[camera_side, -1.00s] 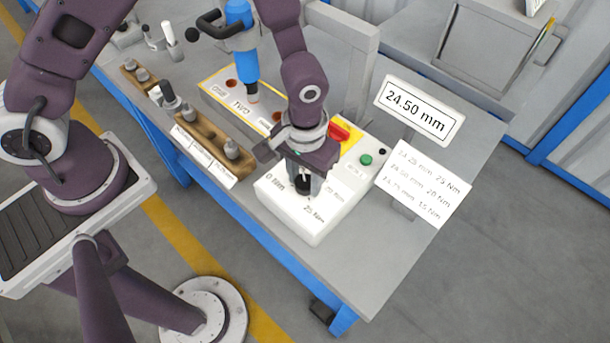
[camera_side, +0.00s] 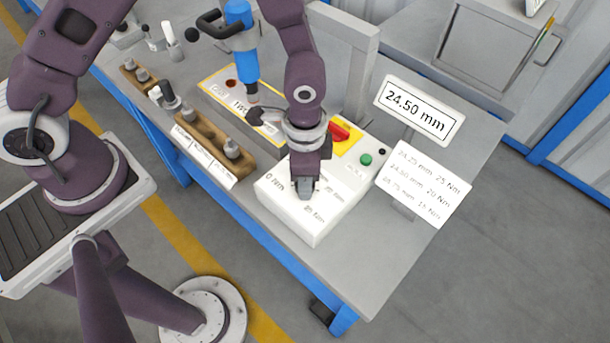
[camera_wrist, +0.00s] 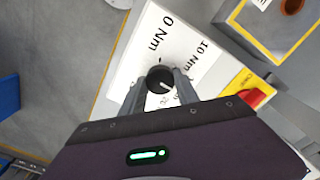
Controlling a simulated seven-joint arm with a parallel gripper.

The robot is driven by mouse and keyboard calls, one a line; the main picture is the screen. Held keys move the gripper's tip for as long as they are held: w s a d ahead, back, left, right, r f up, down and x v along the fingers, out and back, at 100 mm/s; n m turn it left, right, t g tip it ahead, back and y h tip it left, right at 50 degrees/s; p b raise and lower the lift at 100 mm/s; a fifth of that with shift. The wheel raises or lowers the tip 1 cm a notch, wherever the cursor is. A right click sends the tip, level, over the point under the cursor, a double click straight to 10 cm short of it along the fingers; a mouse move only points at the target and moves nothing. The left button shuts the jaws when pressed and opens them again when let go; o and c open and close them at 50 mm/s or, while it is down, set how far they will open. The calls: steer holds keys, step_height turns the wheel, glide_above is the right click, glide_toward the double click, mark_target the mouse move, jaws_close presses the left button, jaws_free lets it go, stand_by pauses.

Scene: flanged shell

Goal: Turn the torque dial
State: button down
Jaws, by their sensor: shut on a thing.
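The torque dial is a round black knob with a light pointer mark, seen in the wrist view (camera_wrist: 160,80) on top of a white box (camera_side: 318,232). "0 Nm" and "10 Nm" labels show on the box in the wrist view, and part of another label is hidden by my fingers. In the side view my gripper (camera_side: 304,192) points down over the box and hides the dial. In the wrist view my gripper (camera_wrist: 158,88) has its fingers on opposite sides of the dial, shut on it.
A sign reading "24.50 mm" (camera_side: 417,110) and a card of mm and Nm values (camera_side: 424,185) stand right of the box. A red switch (camera_side: 339,132) and green button (camera_side: 365,160) sit behind the dial. A blue tool (camera_side: 243,60) and wooden holders (camera_side: 214,145) are to the left.

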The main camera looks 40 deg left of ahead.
steer(key=m, duration=0.5)
steer(key=shift+m, duration=0.3)
steer(key=m, duration=0.5)
steer(key=shift+m, duration=0.3)
steer(key=c, duration=0.9)
jaws_free()
step_height(320, 180, up, 7)
steer(key=shift+r, duration=0.1)
